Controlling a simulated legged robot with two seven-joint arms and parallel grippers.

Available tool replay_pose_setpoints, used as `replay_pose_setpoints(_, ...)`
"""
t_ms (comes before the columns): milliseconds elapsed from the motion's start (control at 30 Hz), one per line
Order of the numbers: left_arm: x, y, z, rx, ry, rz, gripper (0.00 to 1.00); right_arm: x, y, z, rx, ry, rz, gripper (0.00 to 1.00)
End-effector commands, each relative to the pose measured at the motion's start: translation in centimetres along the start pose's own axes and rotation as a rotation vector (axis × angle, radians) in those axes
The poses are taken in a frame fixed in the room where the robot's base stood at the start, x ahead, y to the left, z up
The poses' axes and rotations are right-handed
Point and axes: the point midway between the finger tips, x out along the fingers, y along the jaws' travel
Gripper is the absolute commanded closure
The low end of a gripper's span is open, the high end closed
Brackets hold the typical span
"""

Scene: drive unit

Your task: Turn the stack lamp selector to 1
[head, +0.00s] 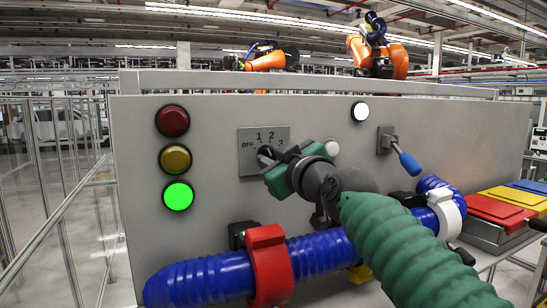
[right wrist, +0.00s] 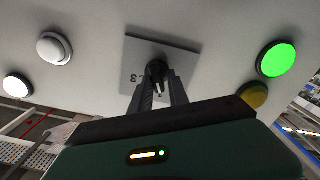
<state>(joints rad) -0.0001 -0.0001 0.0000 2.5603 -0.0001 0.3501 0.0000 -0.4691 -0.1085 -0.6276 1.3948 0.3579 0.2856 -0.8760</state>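The stack lamps are red (head: 173,121) and yellow (head: 175,158), both dark, and green (head: 178,195), lit. My left gripper is not in view.
A white round button (head: 332,148) and a lit white lamp (head: 361,112) are right of the selector, with a blue-handled lever (head: 404,158) beyond. A blue corrugated hose (head: 205,281) with a red clamp (head: 268,266) runs below. Coloured boxes (head: 502,208) stand at right.

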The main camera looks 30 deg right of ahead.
Motion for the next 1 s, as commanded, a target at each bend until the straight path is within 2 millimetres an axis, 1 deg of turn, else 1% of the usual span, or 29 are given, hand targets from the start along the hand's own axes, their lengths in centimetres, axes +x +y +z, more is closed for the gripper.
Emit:
replay_pose_setpoints(33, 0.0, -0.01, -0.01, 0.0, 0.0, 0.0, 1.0, 0.02, 0.01, 0.05, 0.001, 0.0, -0.001, 0.87)
replay_pose_setpoints(133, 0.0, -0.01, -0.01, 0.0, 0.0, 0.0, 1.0, 0.0, 0.08, 0.16, 0.001, -0.001, -0.003, 1.0)
replay_pose_setpoints(467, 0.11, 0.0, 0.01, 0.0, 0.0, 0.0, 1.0, 0.06, -0.02, 0.49, 0.006, -0.007, -0.005, 1.0)
replay_pose_setpoints(633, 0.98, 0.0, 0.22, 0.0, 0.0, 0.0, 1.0, 0.11, -0.03, 0.76, 0.109, -0.01, -0.004, 1.0)
replay_pose_setpoints(867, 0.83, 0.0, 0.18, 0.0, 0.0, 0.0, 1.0, 0.15, -0.19, 0.65, 0.119, -0.013, -0.009, 1.0)
replay_pose_setpoints(900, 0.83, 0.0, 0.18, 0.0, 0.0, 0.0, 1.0, 0.16, -0.19, 0.67, 0.119, -0.013, -0.009, 0.83)
replay_pose_setpoints(1000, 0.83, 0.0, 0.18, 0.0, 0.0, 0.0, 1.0, 0.12, -0.11, 0.6, 0.119, -0.011, -0.007, 0.7)
